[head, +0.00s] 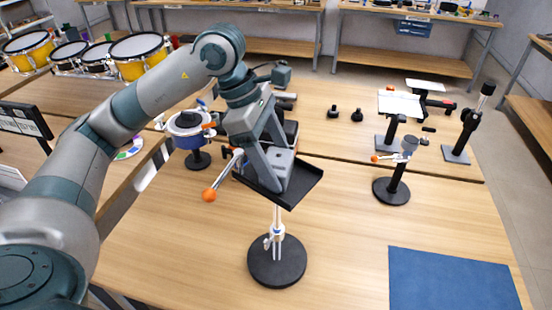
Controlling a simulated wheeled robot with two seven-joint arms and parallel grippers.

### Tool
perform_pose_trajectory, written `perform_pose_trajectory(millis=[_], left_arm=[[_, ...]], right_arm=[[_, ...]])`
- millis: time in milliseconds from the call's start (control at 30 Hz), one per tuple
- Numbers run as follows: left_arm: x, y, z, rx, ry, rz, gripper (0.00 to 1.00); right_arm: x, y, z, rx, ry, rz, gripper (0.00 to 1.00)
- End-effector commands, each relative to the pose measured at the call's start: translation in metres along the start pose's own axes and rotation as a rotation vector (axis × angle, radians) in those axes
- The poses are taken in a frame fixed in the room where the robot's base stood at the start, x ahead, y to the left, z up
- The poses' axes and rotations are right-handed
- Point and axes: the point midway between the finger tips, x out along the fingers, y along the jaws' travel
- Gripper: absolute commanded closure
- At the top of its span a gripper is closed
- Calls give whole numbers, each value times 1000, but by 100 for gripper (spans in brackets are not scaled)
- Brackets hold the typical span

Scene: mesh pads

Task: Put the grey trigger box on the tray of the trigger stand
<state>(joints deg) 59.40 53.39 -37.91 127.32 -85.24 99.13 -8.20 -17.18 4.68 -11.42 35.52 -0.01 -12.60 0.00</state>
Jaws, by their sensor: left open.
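The trigger stand has a round black base (277,268), a thin white post and a black tray (307,187) on top, which looks tilted in the picture. The grey trigger box (284,162) appears to rest on the tray, partly hidden by my fingers. My left gripper (277,183) comes down from above with its fingers at the box. It is open, and whether a finger touches the box cannot be told. My right gripper is out of view.
A rod with an orange ball (209,195) sticks out left of the tray. A blue drum pad on a stand (190,131) is behind it. Another small stand (392,190) is to the right. A blue mat (452,282) lies front right. The wood between is bare.

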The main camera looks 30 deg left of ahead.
Motion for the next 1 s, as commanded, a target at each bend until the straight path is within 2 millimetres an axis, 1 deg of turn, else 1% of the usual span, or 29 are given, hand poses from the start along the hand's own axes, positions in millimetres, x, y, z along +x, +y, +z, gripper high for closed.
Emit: perform_pose_trajectory(millis=[67,133,500,700,800,1000], left_arm=[[-1,-3,0,-3,11,-16,26],[-7,-1,-2,-3,10,-9,26],[-78,1,1,-2,2,0,26],[-107,1,1,-2,2,-2,26],[-116,0,1,-1,1,-1,26],[-123,0,1,-1,2,-3,26]], right_arm=[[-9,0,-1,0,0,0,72],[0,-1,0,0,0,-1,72],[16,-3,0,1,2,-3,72],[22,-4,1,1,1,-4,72],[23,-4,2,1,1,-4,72],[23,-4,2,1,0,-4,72]])
